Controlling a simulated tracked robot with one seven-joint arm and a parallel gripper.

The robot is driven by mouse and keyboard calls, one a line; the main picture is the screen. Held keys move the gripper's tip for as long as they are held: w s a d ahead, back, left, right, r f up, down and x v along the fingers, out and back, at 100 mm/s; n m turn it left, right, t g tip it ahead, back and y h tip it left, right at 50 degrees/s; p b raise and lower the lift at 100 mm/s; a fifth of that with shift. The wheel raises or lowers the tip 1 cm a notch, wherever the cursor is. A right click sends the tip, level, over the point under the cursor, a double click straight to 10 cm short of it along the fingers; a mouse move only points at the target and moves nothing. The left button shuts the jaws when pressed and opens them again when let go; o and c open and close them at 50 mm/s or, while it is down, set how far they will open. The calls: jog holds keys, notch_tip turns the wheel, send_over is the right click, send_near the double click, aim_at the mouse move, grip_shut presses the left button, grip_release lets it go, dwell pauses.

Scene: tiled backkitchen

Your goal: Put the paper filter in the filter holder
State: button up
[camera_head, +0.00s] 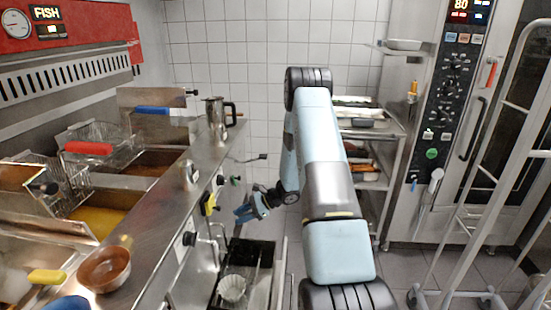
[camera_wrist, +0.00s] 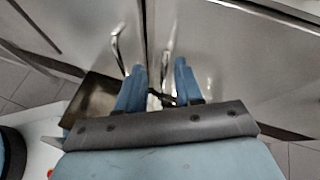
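A white, fluted paper filter (camera_head: 231,288) lies low in an open drawer or compartment below the counter in the head view. A round brown bowl (camera_head: 104,268) stands at the counter's front left; I cannot tell if it is the filter holder. My gripper (camera_head: 243,213) is above and beyond the filter, beside the cabinet front. In the wrist view, its two blue fingers (camera_wrist: 159,68) are apart with no clear object held between them. The filter is not clearly visible in the wrist view.
A metal counter (camera_head: 158,205) with fryer baskets (camera_head: 97,140) and knobs runs along the left. A metal jug (camera_head: 216,112) stands at its far end. A shelf rack (camera_head: 371,150) is behind my arm; an oven (camera_head: 460,110) and a trolley (camera_head: 486,215) stand right.

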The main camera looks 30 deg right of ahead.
jog(key=s+a+r+n+g+h, duration=0.15)
jog(key=s+r+n, duration=0.25)
jog(key=r, duration=0.6)
jog(key=s+a+r+n+g+h, duration=0.1)
jog(key=s+a+r+n+h, duration=0.15)
jog(key=s+r, duration=0.45)
jog(key=s+a+r+n+g+h, duration=0.15)
jog(key=r+n, duration=0.25)
jog(key=r, duration=0.8)
jog(key=s+r+n+t+h, duration=0.2)
jog(key=s+r, duration=0.2)
jog(key=s, duration=0.4)
jog(key=s+d+r+n+t+h, duration=0.1)
jog(key=s+r+n+t+h, duration=0.1)
jog(key=s+r, duration=0.3)
jog(key=s+r+n+t+h, duration=0.1)
jog(key=s+r+n, duration=0.3)
jog(key=s, duration=0.7)
jog(key=shift+d+r+t+h, duration=0.25)
jog(key=shift+r+t+h, duration=0.15)
jog(key=shift+r+h, duration=0.35)
jog(key=shift+s+f, duration=0.1)
jog(key=shift+s, duration=0.1)
